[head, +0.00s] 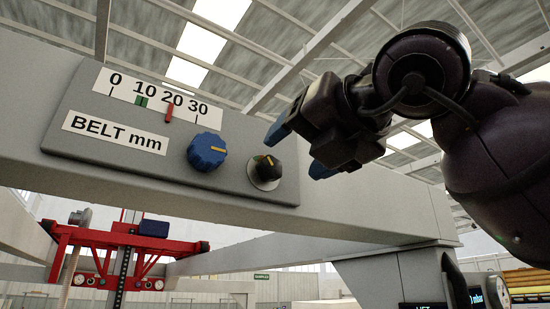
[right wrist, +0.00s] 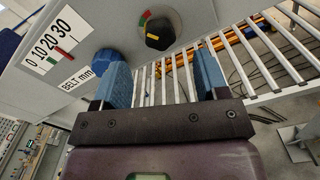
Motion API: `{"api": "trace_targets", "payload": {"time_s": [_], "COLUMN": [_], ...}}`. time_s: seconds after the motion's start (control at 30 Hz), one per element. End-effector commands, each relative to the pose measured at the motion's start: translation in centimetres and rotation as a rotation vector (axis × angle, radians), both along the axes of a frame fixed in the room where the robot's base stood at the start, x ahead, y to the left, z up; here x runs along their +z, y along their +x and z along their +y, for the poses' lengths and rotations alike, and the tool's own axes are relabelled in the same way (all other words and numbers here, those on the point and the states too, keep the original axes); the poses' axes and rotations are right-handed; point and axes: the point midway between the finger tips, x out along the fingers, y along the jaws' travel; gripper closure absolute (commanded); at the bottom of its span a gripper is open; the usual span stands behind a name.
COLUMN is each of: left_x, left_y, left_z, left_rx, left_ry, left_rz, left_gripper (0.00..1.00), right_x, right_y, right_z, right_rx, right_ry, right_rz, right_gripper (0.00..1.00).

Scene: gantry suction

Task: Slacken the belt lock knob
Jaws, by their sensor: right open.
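The belt panel (head: 215,178) carries a small black knob (head: 268,165) with a yellow line, on a pale disc. I take it as the lock knob. In the right wrist view the black knob (right wrist: 159,34) shows red and green marks beside it. My left gripper is out of view.
The BELT mm scale (head: 155,98) has a red pointer near 20 and a green band near 10. A red gantry carriage (head: 120,240) is behind at lower left. Metal rollers (right wrist: 240,60) show beyond my right fingers.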

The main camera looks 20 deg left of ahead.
Motion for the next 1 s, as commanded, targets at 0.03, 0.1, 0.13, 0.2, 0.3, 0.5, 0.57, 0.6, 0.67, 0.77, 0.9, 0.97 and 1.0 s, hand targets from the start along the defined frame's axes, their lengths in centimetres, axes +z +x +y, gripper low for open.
{"api": "trace_targets", "payload": {"time_s": [0.03, 0.1, 0.13, 0.2, 0.3, 0.5, 0.57, 0.6, 0.67, 0.77, 0.9, 0.97, 1.0], "left_x": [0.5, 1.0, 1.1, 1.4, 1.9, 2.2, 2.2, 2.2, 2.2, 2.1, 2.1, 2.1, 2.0], "left_y": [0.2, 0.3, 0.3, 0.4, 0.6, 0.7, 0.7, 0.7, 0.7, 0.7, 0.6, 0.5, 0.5], "left_z": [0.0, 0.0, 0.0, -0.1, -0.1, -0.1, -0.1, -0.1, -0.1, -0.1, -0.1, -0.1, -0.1], "left_rx": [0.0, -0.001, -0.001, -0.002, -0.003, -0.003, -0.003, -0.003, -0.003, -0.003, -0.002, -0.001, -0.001], "left_ry": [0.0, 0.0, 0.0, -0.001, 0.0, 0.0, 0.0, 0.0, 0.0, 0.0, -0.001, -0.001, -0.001], "left_rz": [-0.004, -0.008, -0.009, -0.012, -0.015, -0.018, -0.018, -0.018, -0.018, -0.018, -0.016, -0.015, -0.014], "left_gripper": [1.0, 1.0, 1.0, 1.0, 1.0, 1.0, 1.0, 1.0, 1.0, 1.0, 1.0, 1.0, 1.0], "right_x": [0.2, 0.2, 0.2, 0.1, 0.1, 0.0, 0.0, 0.0, 0.0, 0.0, 0.0, 0.0, 0.0], "right_y": [0.5, 1.2, 1.6, 2.2, 2.9, 3.6, 3.6, 3.7, 3.7, 3.7, 3.6, 3.6, 3.6], "right_z": [0.7, 1.7, 2.0, 2.8, 3.7, 4.5, 4.6, 4.6, 4.6, 4.6, 4.6, 4.6, 4.6], "right_rx": [0.001, 0.001, 0.001, 0.001, 0.0, 0.0, 0.0, 0.0, 0.0, 0.0, 0.0, 0.0, 0.0], "right_ry": [-0.002, -0.001, -0.002, -0.001, -0.001, 0.001, 0.001, 0.001, 0.001, 0.001, 0.0, 0.0, 0.0], "right_rz": [0.003, 0.002, 0.003, 0.002, 0.003, 0.001, 0.001, 0.001, 0.001, 0.001, 0.001, 0.001, 0.001], "right_gripper": [0.33, 0.33, 0.33, 0.33, 0.33, 0.33, 0.33, 0.33, 0.33, 0.33, 0.5, 0.59, 0.65]}}
